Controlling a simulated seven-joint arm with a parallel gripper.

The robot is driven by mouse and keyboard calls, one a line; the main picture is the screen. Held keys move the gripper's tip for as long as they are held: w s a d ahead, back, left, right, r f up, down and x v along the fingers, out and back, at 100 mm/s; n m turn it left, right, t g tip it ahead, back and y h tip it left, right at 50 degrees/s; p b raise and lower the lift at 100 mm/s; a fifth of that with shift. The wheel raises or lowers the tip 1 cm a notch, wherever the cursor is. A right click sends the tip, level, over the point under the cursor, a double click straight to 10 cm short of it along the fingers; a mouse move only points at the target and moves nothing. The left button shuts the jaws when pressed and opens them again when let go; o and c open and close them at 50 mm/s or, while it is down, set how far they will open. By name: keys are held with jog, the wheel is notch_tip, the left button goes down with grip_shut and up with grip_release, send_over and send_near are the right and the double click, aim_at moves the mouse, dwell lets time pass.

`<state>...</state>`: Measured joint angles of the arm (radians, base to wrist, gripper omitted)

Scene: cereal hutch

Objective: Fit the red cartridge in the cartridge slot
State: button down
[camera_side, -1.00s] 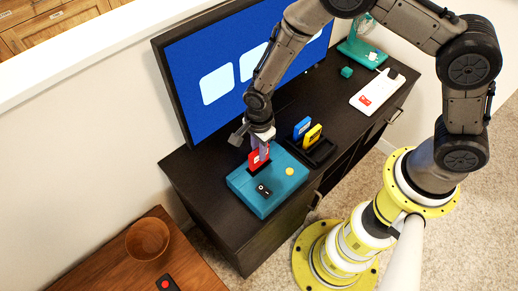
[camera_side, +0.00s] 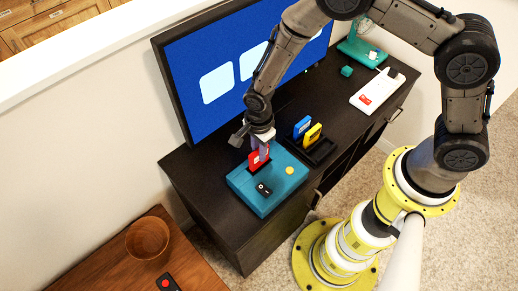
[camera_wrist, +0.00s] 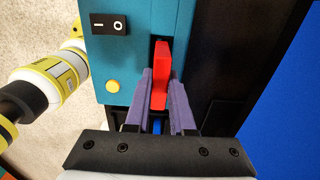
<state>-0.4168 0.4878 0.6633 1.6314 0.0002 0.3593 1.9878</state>
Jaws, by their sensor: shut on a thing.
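The red cartridge (camera_side: 256,160) is upright at the dark cartridge slot of the teal console (camera_side: 240,182). My gripper (camera_side: 263,147) is above the console with its purple fingers shut on the cartridge. In the wrist view the red cartridge (camera_wrist: 160,72) stands between the fingers of my gripper (camera_wrist: 160,90), over the dark slot (camera_wrist: 152,46). The cartridge's lower edge is hidden, so I cannot tell how deep it sits. The console carries a black rocker switch (camera_wrist: 109,25) and a yellow button (camera_wrist: 113,86).
A black holder (camera_side: 322,152) with a blue cartridge (camera_side: 302,127) and a yellow cartridge (camera_side: 313,134) stands right of the console. The television (camera_side: 222,82) stands close behind. A white device (camera_side: 377,92) lies farther right on the dark cabinet. A wooden bowl (camera_side: 148,238) is on the front-left table.

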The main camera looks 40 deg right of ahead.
jog(key=shift+f, duration=1.85)
dwell(0.4)
jog(key=shift+c, duration=1.4)
grip_release()
jog(key=shift+r, duration=0.1)
jog(key=shift+r, duration=3.95)
